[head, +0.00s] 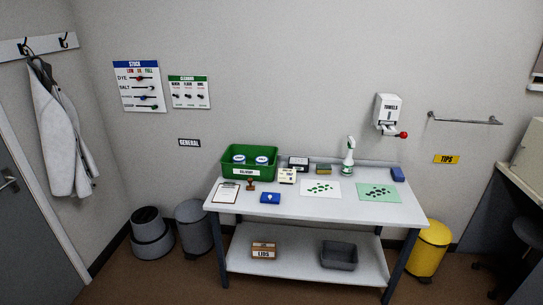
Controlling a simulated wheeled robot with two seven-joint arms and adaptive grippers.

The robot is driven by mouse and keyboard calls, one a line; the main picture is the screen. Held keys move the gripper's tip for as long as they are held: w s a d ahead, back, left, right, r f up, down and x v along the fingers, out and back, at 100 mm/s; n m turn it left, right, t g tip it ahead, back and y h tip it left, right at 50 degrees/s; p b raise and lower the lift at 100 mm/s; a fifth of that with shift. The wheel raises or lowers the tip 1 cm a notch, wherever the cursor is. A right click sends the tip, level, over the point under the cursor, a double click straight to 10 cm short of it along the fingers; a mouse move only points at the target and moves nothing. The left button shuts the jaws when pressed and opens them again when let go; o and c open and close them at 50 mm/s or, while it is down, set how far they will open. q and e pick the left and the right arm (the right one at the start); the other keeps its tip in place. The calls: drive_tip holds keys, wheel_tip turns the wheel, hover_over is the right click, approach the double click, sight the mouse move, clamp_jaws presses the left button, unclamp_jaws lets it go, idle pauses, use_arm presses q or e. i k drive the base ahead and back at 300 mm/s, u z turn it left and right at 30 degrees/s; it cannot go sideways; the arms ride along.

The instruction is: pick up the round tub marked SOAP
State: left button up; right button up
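Two round tubs with blue-and-white tops, a left one (239,159) and a right one (262,160), stand in a green crate (248,173) marked DELIVERY. The crate is at the back left of the white table (290,207). The lettering on the tub tops is too small to read surely, so I cannot tell whether either is marked SOAP. The crate's front wall hides the lower parts of the tubs. Neither of my grippers shows in the head view.
A LIDS box (264,250) and grey bin (339,255) sit on the lower shelf. A yellow bin (428,249) stands right.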

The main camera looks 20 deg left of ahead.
sight(239, 158)
drive_tip(key=u, duration=0.25)
drive_tip(key=i, duration=0.85)
drive_tip(key=u, duration=0.5)
